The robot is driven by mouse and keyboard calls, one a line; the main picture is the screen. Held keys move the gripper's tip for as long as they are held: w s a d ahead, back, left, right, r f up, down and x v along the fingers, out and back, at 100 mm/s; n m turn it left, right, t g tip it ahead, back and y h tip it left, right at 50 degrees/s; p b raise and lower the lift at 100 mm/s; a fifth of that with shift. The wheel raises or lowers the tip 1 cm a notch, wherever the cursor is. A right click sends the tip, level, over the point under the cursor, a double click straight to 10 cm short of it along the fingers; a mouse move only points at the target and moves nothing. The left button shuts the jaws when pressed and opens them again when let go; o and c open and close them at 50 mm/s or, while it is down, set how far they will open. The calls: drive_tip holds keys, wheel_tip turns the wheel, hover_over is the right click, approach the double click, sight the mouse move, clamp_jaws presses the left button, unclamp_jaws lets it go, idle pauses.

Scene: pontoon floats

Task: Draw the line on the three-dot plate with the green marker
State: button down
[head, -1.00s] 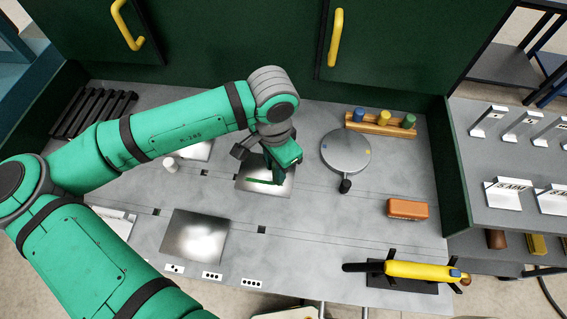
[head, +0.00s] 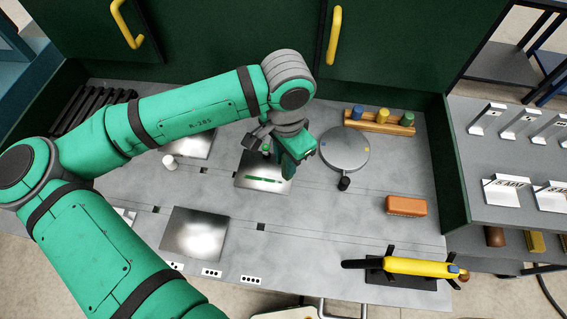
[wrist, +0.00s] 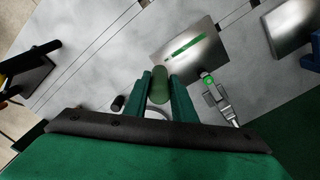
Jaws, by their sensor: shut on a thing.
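A shiny metal plate (head: 250,184) lies mid-bench with a straight green line (head: 264,180) on it. The plate (wrist: 196,61) and line (wrist: 184,47) also show in the wrist view, to the upper right of my fingers. My gripper (wrist: 159,88) is shut on the green marker (wrist: 159,84), seen end-on between the fingers. In the head view my gripper (head: 297,163) is at the plate's right edge, clear of the line; the marker's tip is hidden. A three-dot label (head: 211,272) is on the front edge; I cannot tell which plate it belongs to.
Other metal plates (head: 195,236) lie nearby. A round grey disc (head: 344,150) is just right of my gripper. A wooden holder (head: 379,123) with blue, yellow and green pieces stands behind it. An orange block (head: 406,205) and a yellow tool (head: 415,268) are to the right.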

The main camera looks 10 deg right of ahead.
drive_tip(key=shift+r, duration=2.55)
drive_tip(key=shift+w+d, duration=0.1)
drive_tip(key=shift+w, duration=0.05)
